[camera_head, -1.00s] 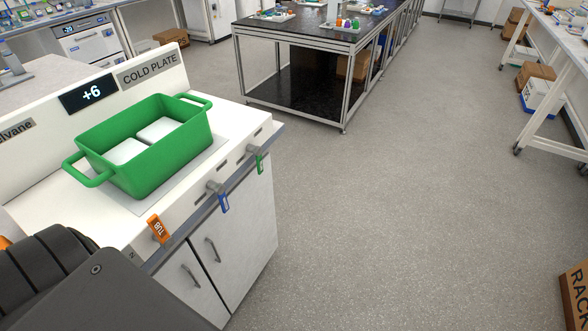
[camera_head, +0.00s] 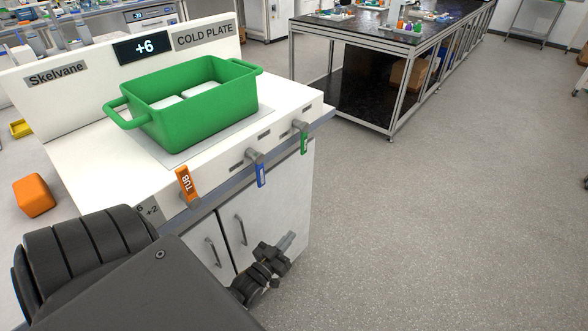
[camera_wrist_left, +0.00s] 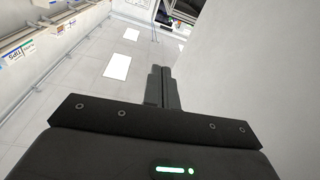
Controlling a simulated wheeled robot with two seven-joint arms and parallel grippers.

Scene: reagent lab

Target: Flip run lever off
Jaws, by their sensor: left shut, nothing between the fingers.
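The cold plate unit (camera_head: 90,150) has a white body with a sign and a "+6" display. My right gripper is not in view.
A green tub (camera_head: 200,115) with white blocks inside stands on the cold plate. An orange block (camera_head: 35,195) lies at the left. A black-topped bench (camera_head: 370,32) stands behind. The floor (camera_head: 450,220) to the right is clear.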

